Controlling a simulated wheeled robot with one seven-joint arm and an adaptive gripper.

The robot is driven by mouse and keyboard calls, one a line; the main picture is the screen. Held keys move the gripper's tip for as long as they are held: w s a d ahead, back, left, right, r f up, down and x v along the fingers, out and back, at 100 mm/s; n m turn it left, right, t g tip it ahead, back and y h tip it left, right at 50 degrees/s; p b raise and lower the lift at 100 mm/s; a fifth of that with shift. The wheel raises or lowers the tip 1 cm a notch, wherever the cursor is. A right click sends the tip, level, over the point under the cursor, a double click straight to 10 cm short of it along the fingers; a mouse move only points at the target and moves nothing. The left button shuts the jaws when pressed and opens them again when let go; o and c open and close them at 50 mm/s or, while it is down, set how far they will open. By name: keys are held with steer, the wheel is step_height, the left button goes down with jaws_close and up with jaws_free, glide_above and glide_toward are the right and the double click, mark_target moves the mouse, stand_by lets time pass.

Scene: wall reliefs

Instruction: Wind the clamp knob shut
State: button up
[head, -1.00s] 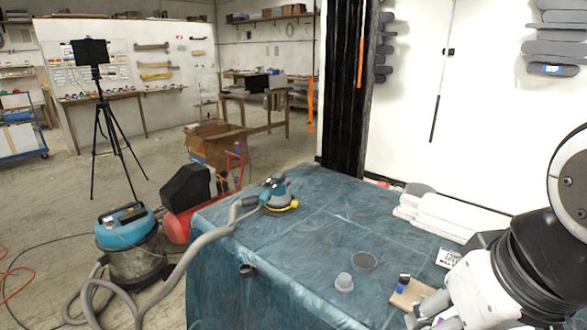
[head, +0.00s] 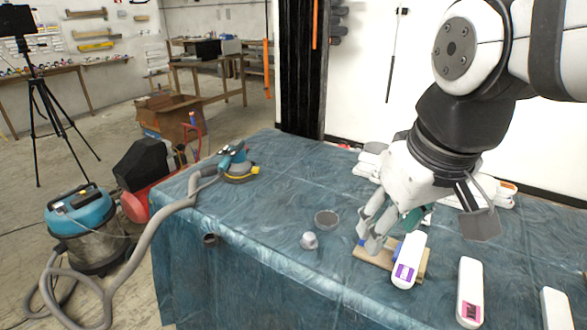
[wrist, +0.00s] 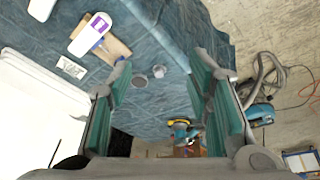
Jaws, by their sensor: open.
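A small wooden board (head: 420,268) lies on the blue-covered table, with a small blue part (head: 397,251) on it; I cannot tell whether that is the clamp knob. A white device with a purple label (head: 406,262) covers part of the board. My gripper (head: 388,236) is open and empty, and overlaps the board's far left part in the head view. In the wrist view, the spread fingers (wrist: 163,66) have teal pads, and the board (wrist: 118,49) lies beyond the left fingertip, not between the fingers. No clamp is clearly made out.
Another white device (head: 470,292) lies to the right. A sander (head: 237,166) with a hose sits at the table's far left corner.

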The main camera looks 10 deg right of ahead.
steer(key=w+d+f+n+g+b, duration=0.15)
steer(key=w+d+f, duration=0.25)
steer(key=w, duration=0.4)
steer(key=w+d+f+n+g+b, duration=0.1)
steer(key=w+d+f+n, duration=0.15)
steer(key=w, duration=0.55)
steer(key=w+d+f+n+g+b, duration=0.15)
steer(key=w+d+f, duration=0.3)
steer(key=w, duration=0.45)
steer(key=w+d+f+b, duration=0.1)
steer(key=w+d+f, duration=0.3)
steer(key=w+f, duration=0.1)
steer(key=shift+n, duration=0.45)
steer(key=f+b, duration=0.1)
steer(key=f, duration=1.3)
steer(key=shift+s+f, duration=0.15)
steer(key=shift+s, duration=0.05)
steer(key=shift+c, duration=0.2)
jaws_close()
